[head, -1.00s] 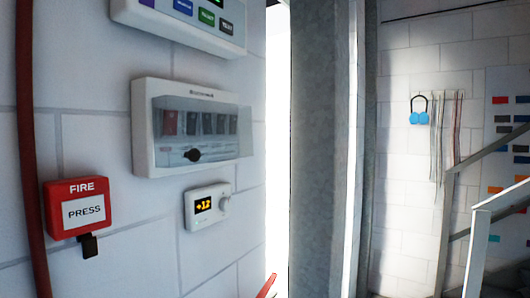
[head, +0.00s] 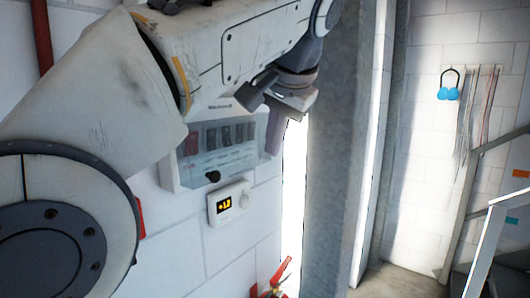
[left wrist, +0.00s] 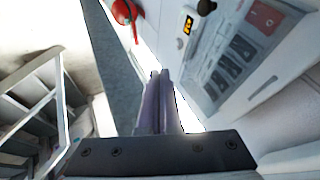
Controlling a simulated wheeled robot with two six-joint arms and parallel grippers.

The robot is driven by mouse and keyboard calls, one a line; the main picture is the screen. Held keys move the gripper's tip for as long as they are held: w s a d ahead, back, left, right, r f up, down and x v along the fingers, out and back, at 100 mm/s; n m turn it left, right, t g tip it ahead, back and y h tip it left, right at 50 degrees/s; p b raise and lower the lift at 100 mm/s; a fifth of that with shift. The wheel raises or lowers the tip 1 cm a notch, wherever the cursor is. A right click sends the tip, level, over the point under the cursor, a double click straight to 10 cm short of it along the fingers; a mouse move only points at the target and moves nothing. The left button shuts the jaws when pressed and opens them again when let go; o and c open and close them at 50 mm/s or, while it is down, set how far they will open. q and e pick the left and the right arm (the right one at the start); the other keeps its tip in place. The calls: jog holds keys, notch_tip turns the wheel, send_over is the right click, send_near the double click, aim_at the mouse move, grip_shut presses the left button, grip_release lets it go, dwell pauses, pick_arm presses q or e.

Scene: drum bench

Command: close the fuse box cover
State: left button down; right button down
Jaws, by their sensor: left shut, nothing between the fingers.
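The white fuse box (head: 170,172) is mounted on the wall in the head view, partly behind my left arm. Its clear cover (head: 240,153) lies in front of a row of dark switches and a black knob, and looks slightly ajar at the right. My left gripper (head: 273,145) is shut and empty, pointing down beside the cover's right edge; I cannot tell whether it touches. In the left wrist view the shut fingers (left wrist: 160,78) are left of the fuse box (left wrist: 262,85). My right gripper is not in view.
A small thermostat (head: 230,204) is on the wall below the fuse box. A red extinguisher (head: 273,284) stands low down. A grey steel column (head: 345,160) rises to the right of the gripper. A stair rail (head: 490,245) is further right.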

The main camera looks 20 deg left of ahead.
aim_at(242, 173)
pick_arm(q)
jog(key=w+a+f+p, duration=0.1)
jog(key=w+a+f, duration=0.2)
jog(key=w+a+f+p, duration=0.1)
jog(key=w+a+f, duration=0.2)
jog(key=a+f, duration=0.1)
jog(key=shift+w+a+f+p, duration=0.1)
jog(key=shift+w+f+p, duration=0.1)
jog(key=shift+f+p, duration=0.1)
dwell(0.3)
jog(key=shift+w+a+f+y+b, duration=0.15)
jog(key=shift+a+f+y+b, duration=0.2)
jog(key=shift+b, duration=0.4)
jog(key=shift+a+f+t+b, duration=0.1)
jog(key=shift+a+t+b, duration=0.15)
jog(key=shift+t+b, duration=0.05)
jog(key=shift+a+r+y, duration=0.15)
jog(key=shift+r+y, duration=0.05)
jog(key=shift+y, duration=0.05)
